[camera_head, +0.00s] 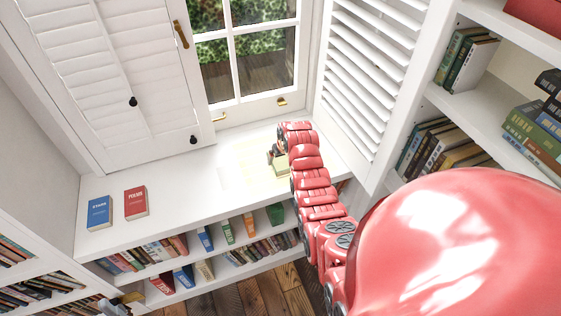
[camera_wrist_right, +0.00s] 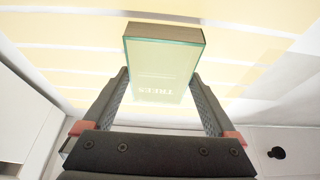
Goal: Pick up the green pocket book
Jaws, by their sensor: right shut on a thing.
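The green pocket book (camera_wrist_right: 163,68) is between the two dark fingers of my right gripper (camera_wrist_right: 165,92) in the right wrist view. Its pale green cover reads TREES, upside down, and its page edges face up. The gripper is shut on its sides. In the head view the book (camera_head: 282,166) is a small pale shape at the right part of the white window counter, beside my red right arm. My right gripper (camera_head: 276,155) is small there and partly hidden by the arm. I cannot tell whether the book touches the counter.
A blue book (camera_head: 99,213) and a red book (camera_head: 136,203) lie at the left of the white counter (camera_head: 185,190). The counter's middle is clear. A window (camera_head: 245,50) and a louvred shutter (camera_head: 365,70) stand behind. Filled bookshelves (camera_head: 480,110) are at the right and below.

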